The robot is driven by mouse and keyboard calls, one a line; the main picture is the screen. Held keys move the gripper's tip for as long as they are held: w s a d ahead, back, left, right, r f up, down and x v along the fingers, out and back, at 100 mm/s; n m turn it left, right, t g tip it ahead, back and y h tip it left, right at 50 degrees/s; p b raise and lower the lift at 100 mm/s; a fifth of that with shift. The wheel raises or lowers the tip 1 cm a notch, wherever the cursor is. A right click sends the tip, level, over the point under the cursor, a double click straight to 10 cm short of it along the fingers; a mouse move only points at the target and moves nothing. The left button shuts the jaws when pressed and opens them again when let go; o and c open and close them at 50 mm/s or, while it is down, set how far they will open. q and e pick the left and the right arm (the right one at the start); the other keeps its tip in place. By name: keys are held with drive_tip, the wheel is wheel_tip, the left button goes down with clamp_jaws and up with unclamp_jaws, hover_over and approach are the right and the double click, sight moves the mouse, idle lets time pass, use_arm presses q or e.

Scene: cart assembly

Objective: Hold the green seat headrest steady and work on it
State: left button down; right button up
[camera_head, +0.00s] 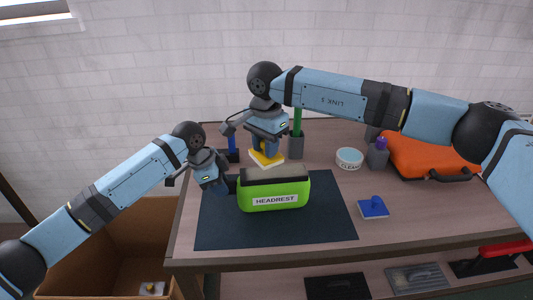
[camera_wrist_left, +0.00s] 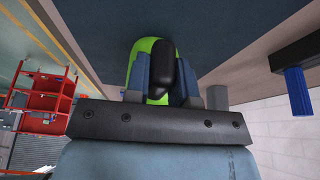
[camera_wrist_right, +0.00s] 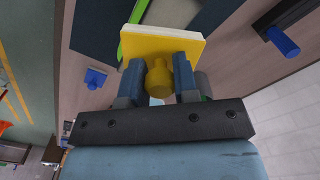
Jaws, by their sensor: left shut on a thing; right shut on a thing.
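The green headrest (camera_head: 274,202) with a grey top and a "HEADREST" label stands on the dark mat (camera_head: 222,232). My left gripper (camera_head: 229,185) is at its left end; in the left wrist view its fingers (camera_wrist_left: 164,80) are shut on the green end, with a dark rounded part between them. My right gripper (camera_head: 266,147) is above and behind the headrest, shut on the knob of a yellow pad with a white layer (camera_head: 267,160). The yellow knob shows between the fingers (camera_wrist_right: 159,80) in the right wrist view. Whether the pad touches the headrest is unclear.
A blue-handled pad (camera_head: 373,208) lies right of the mat. A white "CLEAN" tub (camera_head: 349,158), a grey holder with a purple top (camera_head: 378,153) and an orange case (camera_head: 432,155) stand further right. A cardboard box (camera_head: 110,250) is at the lower left.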

drive_tip(key=shift+r, duration=1.85)
use_arm(q)
drive_tip(key=c, duration=0.9)
unclamp_jaws()
